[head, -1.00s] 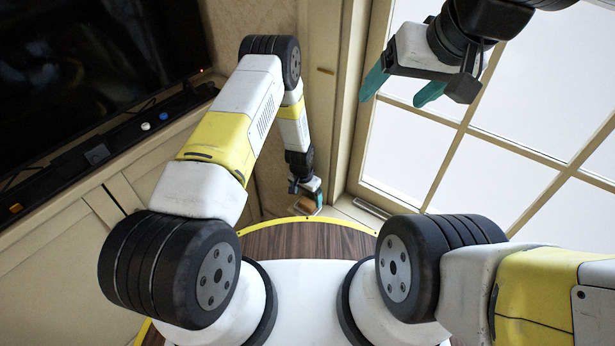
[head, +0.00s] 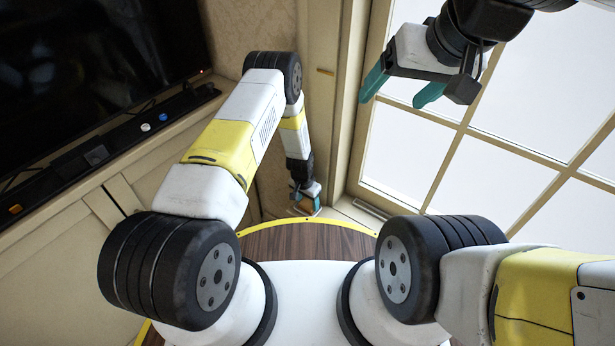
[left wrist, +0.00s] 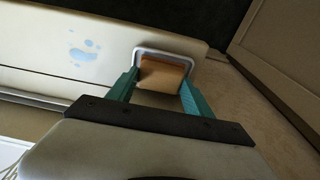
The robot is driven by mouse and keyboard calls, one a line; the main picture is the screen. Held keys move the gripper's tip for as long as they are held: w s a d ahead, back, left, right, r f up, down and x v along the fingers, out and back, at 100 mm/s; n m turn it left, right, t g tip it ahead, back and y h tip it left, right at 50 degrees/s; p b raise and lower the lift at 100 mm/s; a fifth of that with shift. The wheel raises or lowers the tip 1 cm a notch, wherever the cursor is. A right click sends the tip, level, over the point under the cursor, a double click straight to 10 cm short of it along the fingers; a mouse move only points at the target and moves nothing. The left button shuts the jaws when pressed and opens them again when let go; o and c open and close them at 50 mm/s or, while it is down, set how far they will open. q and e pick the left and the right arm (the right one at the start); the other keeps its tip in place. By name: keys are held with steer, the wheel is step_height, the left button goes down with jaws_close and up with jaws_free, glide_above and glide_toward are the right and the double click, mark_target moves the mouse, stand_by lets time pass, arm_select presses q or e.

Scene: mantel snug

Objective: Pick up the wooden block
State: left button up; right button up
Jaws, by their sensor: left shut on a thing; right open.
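The wooden block (left wrist: 163,74) is brown and sits between the two teal fingers of my left gripper (left wrist: 160,88) in the left wrist view. My left gripper is shut on it. In the head view, my left gripper (head: 306,193) is small and far off, low beside the window corner, and the block is mostly hidden there by the fingers. My right gripper (head: 402,92) is open and empty, held high in front of the window.
A dark screen (head: 90,70) and a ledge with small white and blue items (head: 146,127) stand at left. A paned window (head: 500,130) fills the right. In the left wrist view a pale bent bar (left wrist: 166,53) lies just beyond the block.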

mark_target(309, 202)
arm_select(q)
steer(key=shift+r, duration=0.6)
step_height(309, 202, up, 2)
steer(key=shift+r, duration=0.1)
steer(key=s+d+r, duration=0.1)
steer(key=s+d, duration=0.2)
steer(key=s, duration=1.2)
steer(key=shift+s+r, duration=0.3)
steer(key=shift+s, duration=0.1)
